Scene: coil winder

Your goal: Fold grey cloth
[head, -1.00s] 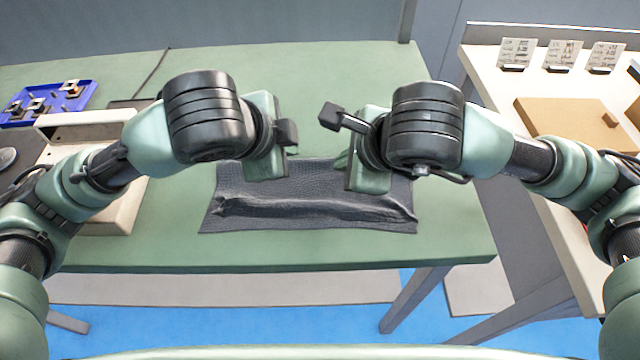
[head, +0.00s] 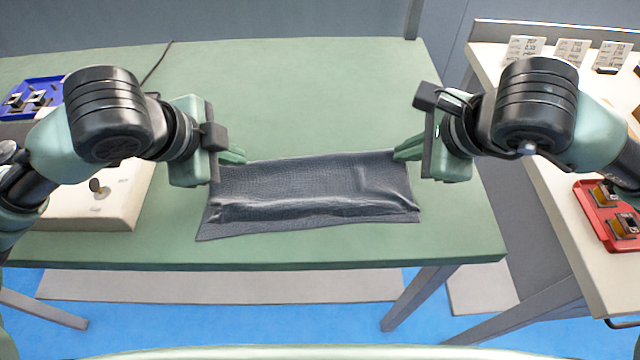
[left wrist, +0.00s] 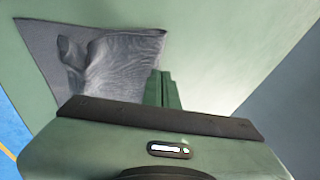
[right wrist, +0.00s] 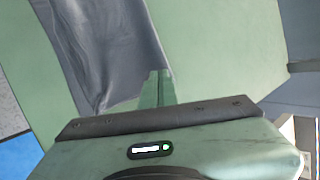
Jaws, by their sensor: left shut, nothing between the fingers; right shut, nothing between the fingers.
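The grey cloth (head: 310,188) lies on the green table in a wide strip, with a raised ridge along its near part. It also shows in the left wrist view (left wrist: 118,62) and the right wrist view (right wrist: 100,40). My left gripper (head: 240,157) is shut and empty at the cloth's far left corner. My right gripper (head: 400,154) is shut and empty at the far right corner. In the wrist views the closed fingertips of the left (left wrist: 162,80) and right (right wrist: 157,82) grippers are beside the cloth's edge; I cannot tell whether they touch it.
The green table (head: 300,90) is clear behind the cloth. A beige box-like fixture (head: 120,200) stands at the left and a blue tray (head: 30,100) behind it. On the right, a white table (head: 555,190) holds a red tray (head: 605,215) and small cards (head: 570,52).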

